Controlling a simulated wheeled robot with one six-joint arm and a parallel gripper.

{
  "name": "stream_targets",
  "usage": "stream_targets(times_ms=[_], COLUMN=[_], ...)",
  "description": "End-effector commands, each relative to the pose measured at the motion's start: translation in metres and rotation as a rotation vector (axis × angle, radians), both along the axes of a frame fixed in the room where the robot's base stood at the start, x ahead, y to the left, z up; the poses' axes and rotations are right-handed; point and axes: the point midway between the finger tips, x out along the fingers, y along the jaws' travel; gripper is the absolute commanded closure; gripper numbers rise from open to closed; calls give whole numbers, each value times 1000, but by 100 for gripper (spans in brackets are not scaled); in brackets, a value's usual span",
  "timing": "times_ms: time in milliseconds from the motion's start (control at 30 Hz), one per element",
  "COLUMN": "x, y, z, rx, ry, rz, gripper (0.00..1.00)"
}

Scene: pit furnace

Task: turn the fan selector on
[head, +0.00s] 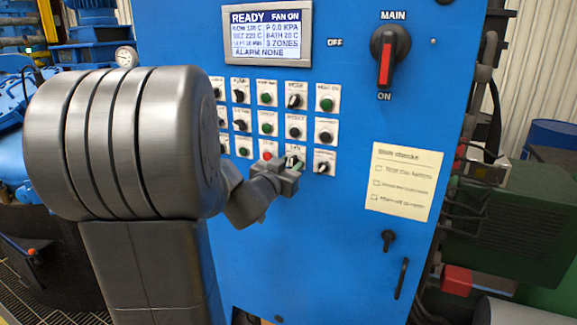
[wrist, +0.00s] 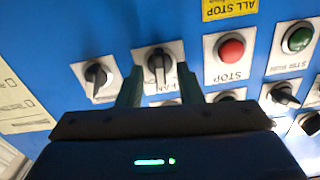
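The fan selector (wrist: 158,64) is a black knob on a white plate in the wrist view. Its handle stands nearly upright in that picture, and the label below it is partly hidden. My gripper (wrist: 159,75) is open, with one dark green finger on each side of the knob and a visible gap to its handle. In the head view my gripper (head: 284,179) is at the lower button rows of the blue panel and covers part of the selector. The display (head: 265,36) on the panel reads READY and FAN ON.
Another black selector (wrist: 97,77) sits left of the fan one in the wrist view. A red STOP button (wrist: 231,49) is close on the right. The MAIN switch (head: 386,58) and a paper checklist (head: 404,181) are on the panel's right side.

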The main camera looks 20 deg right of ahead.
Motion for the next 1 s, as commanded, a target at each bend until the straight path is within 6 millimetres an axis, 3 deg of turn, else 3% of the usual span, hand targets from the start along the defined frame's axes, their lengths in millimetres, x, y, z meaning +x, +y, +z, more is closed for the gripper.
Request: stream_targets(times_ms=[33, 167, 200, 433, 800, 1000], x=[0, 0, 0, -1, -2, -1], y=[0, 0, 0, 0, -1, -1], z=[0, 0, 0, -1, -2, 0], rx=[0, 0, 0, 31, 251, 272], ry=[0, 0, 0, -40, -300, -322], rz=[0, 0, 0, 0, -1, 0], gripper=[73, 99, 100, 100, 100, 100])
